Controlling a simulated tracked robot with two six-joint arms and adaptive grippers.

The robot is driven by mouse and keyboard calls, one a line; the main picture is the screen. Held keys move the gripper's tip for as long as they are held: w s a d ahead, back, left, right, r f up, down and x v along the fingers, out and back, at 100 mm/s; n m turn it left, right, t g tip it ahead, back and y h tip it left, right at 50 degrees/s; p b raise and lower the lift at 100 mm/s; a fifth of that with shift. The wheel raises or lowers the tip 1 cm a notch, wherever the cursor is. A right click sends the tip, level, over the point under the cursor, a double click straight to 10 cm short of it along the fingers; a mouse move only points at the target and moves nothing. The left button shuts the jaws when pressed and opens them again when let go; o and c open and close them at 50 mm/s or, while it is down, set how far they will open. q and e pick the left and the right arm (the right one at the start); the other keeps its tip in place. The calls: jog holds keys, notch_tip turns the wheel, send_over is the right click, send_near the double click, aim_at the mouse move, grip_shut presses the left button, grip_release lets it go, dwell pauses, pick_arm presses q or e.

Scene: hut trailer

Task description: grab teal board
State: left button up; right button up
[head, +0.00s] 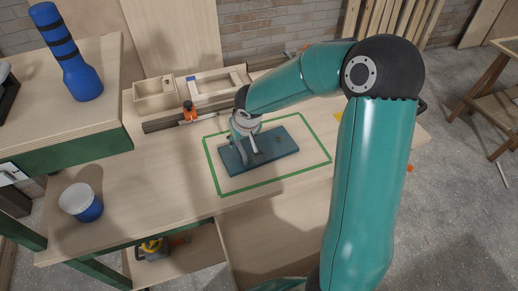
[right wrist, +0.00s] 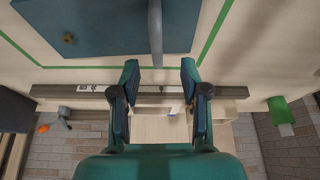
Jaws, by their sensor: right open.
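The teal board (head: 283,146) lies flat on the wooden workbench, inside a green outlined rectangle. My right gripper (head: 246,149) is over its left part in the head view and hides some of it. In the right wrist view the gripper (right wrist: 160,78) is open, its two fingers spread apart. The board (right wrist: 100,28) shows beyond the fingertips there, with a small brass knob on it. A grey bar (right wrist: 155,35) stands in front of the board, its lower end in line with the gap between the fingers. I cannot tell whether anything touches. My left gripper is not in view.
A wooden tray (head: 155,102) and an orange-handled clamp (head: 190,112) lie along the bench's back. A blue bottle (head: 78,70) stands on a raised cabinet. The bench front is clear.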

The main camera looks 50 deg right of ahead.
aim_at(240, 146)
jog(key=x, duration=0.7)
jog(key=shift+d+f, duration=0.2)
jog(key=shift+d, duration=0.05)
grip_shut()
jog(key=shift+r, duration=0.1)
